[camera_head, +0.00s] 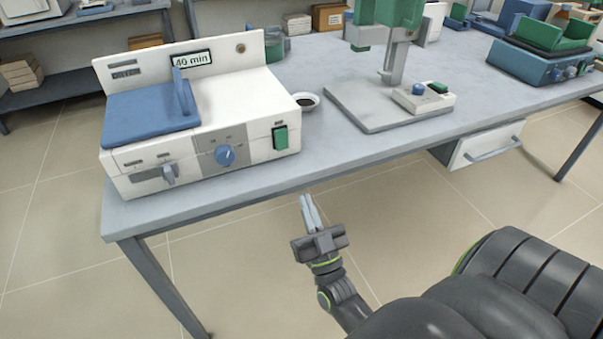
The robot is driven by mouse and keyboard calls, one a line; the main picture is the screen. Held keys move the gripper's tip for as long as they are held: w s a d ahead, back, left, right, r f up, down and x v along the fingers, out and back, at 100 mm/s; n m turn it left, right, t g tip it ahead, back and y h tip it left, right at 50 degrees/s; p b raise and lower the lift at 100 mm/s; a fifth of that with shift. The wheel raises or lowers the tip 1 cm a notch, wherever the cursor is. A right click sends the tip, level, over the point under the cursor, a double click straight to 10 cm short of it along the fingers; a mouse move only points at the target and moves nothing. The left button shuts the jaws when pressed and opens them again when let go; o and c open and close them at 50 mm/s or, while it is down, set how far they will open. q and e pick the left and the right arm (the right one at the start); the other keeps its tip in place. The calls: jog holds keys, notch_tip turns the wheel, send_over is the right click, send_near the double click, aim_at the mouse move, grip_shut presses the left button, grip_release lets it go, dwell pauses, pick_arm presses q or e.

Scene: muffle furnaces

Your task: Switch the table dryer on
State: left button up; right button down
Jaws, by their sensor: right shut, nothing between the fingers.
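The table dryer (240,105) is a white box at the left end of the grey table, with a blue lid (150,115) and a "40 min" label on its raised back panel. Its front bears a green rocker switch (280,137) at the right, a blue dial (225,155) in the middle and a grey lever (169,173) at the left. I cannot tell the switch's position. My right gripper (309,213) is shut and empty, in front of the table edge, below and slightly right of the green switch, touching nothing. My left gripper is not in view.
On the table (330,135), a small bowl (306,101) stands right beside the dryer. Further right are a green-headed stand (385,110) and a blue device (540,65). A drawer (485,147) hangs under the table. The floor in front is clear.

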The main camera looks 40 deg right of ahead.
aim_at(282, 144)
jog(key=x, duration=0.3)
jog(key=w+f+x, duration=0.1)
jog(key=x, duration=0.3)
jog(key=p+x, duration=0.1)
jog(key=x, duration=0.2)
jog(key=shift+w+d+f, duration=0.15)
jog(key=shift+w+f, duration=0.1)
jog(key=shift+w, duration=0.1)
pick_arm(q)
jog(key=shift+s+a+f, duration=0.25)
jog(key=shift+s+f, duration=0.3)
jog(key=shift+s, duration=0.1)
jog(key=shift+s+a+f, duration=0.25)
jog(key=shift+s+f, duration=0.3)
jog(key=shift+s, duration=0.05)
pick_arm(e)
jog(key=shift+w+d, duration=0.1)
jog(key=shift+w, duration=0.3)
